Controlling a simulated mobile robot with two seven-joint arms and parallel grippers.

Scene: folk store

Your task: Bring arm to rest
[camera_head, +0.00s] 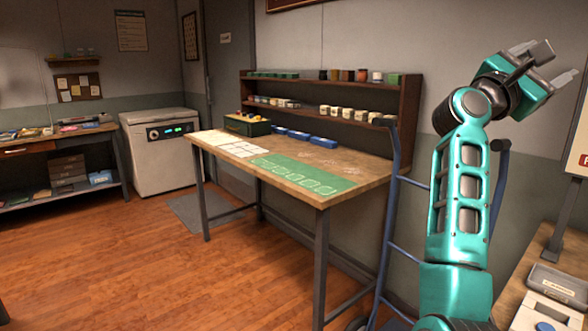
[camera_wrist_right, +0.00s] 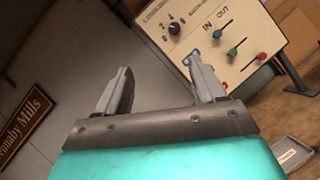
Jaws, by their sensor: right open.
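My right arm (camera_head: 460,190) is teal and rises upright on the right of the head view. Its right gripper (camera_head: 556,62) is raised high near the right edge, in front of the wall. The two grey fingers are spread apart with nothing between them. In the right wrist view the open fingers of this gripper (camera_wrist_right: 160,88) also show apart and empty. My left gripper is not in the head view.
A wooden workbench (camera_head: 367,181) with a green mat (camera_head: 290,168) and a back shelf (camera_head: 330,98) stands in the middle. A blue hand truck (camera_head: 392,200) is behind my right arm. A control panel (camera_wrist_right: 255,55) shows beyond the fingers. Open wooden floor (camera_head: 150,270) lies at left.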

